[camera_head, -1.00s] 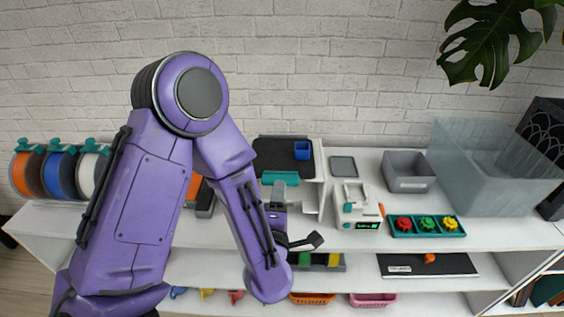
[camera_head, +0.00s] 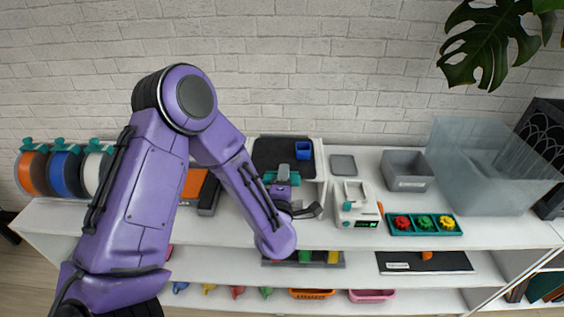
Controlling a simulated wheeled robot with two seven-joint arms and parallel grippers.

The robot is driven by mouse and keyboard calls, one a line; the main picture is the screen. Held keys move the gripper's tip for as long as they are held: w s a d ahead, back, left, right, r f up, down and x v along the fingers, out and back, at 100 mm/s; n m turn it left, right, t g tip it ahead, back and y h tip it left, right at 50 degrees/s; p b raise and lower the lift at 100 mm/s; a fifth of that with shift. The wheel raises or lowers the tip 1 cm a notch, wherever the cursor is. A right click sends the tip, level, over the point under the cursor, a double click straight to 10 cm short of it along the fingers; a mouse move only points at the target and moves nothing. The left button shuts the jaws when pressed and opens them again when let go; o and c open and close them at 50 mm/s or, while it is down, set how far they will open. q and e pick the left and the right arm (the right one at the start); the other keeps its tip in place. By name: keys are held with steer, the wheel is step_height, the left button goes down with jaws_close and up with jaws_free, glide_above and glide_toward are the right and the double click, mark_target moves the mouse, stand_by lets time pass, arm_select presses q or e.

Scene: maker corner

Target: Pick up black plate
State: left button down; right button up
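My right gripper is out of view.
A white device (camera_head: 354,207) with a green display stands just right of my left gripper. A teal tray (camera_head: 423,225) with coloured knobs, a grey bin (camera_head: 406,171) and a large translucent box (camera_head: 478,168) are farther right. Filament spools (camera_head: 62,172) stand at the left.

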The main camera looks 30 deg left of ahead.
arm_select(q)
steer(key=shift+r, duration=0.3)
step_height(320, 180, up, 3)
steer(key=shift+f, duration=0.1)
steer(key=s+d+r+p, duration=0.6)
steer(key=s+d+r, duration=0.2)
steer(key=d+r, duration=0.1)
steer(key=shift+s+d+r, duration=0.3)
steer(key=shift+s+d, duration=0.1)
steer(key=shift+d, duration=0.5)
